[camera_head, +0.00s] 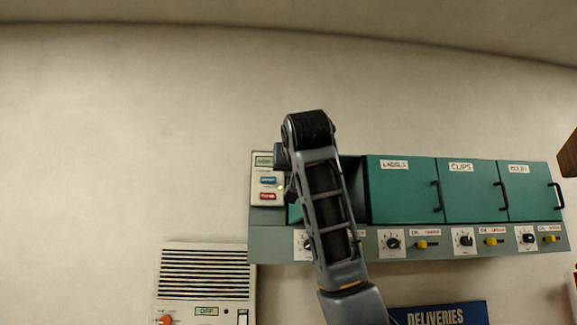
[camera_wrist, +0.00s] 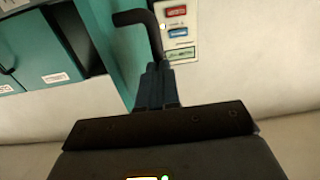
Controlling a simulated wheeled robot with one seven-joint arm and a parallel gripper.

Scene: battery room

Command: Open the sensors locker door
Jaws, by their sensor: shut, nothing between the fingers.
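A row of teal lockers is mounted on the wall in the head view. My arm covers most of the leftmost locker, and no label shows on it. In the wrist view its teal door (camera_wrist: 112,45) stands swung out, with a dark opening (camera_wrist: 75,38) beside it. Its black bent handle (camera_wrist: 140,17) shows just beyond my fingers. My gripper (camera_wrist: 157,68) is shut and empty, with its tips close to the handle's lower end. I cannot tell whether they touch. In the head view the fingers are hidden by my arm.
Closed lockers labelled LABELS (camera_head: 400,190), CLIPS (camera_head: 472,190) and a third (camera_head: 530,190) line the right. Knobs and yellow sliders run below them. A button panel (camera_head: 267,180) stands left of the lockers. A vented box (camera_head: 207,280) and a DELIVERIES sign (camera_head: 437,315) are lower.

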